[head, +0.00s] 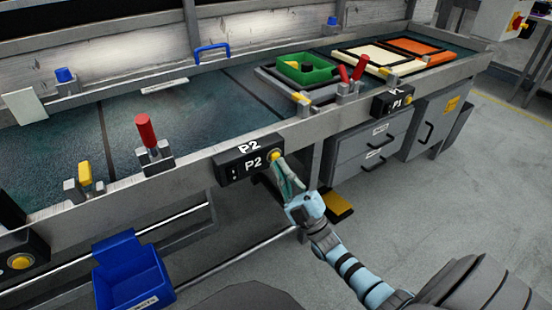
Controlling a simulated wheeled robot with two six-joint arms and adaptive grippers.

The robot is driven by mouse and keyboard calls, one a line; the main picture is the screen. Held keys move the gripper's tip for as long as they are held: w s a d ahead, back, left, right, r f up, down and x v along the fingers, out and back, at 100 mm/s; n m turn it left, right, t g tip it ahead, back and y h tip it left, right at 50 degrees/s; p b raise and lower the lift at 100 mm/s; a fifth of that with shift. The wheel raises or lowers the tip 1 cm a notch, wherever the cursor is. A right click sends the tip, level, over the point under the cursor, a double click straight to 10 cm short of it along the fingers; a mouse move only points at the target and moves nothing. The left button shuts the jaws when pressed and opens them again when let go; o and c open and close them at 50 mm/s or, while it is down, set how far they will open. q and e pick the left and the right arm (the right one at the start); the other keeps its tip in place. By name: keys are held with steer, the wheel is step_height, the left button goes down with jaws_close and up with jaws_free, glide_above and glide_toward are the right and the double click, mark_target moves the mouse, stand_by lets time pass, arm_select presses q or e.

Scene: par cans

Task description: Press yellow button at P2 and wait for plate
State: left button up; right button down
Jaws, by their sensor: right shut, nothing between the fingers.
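The black P2 button box (240,165) is mounted on the front rail of the conveyor, with a round yellow button (275,156) at its right end. My right gripper (282,165) is shut and empty, its fingertips at the yellow button. I cannot tell whether they touch it or press it in. A plate (268,78) with a green tray (303,68) on it sits on the belt further right, near P1. The belt section behind P2 holds no plate. My left gripper is not in view.
A red-topped clamp (146,132) stands on the rail left of P2. The P1 box (392,101) is to the right. A blue bin (132,272) hangs below the conveyor at lower left. An orange tray (415,52) lies further along. The floor at right is mostly clear.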

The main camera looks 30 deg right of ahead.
steer(key=shift+w, duration=0.45)
stand_by(0.6)
steer(key=shift+s, duration=0.1)
stand_by(0.3)
steer(key=shift+s+y, duration=0.3)
steer(key=shift+s, duration=0.45)
steer(key=shift+p, duration=0.3)
steer(key=shift+s+a+p, duration=0.1)
steer(key=shift+s+p, duration=1.1)
steer(key=shift+s, duration=1.3)
stand_by(2.6)
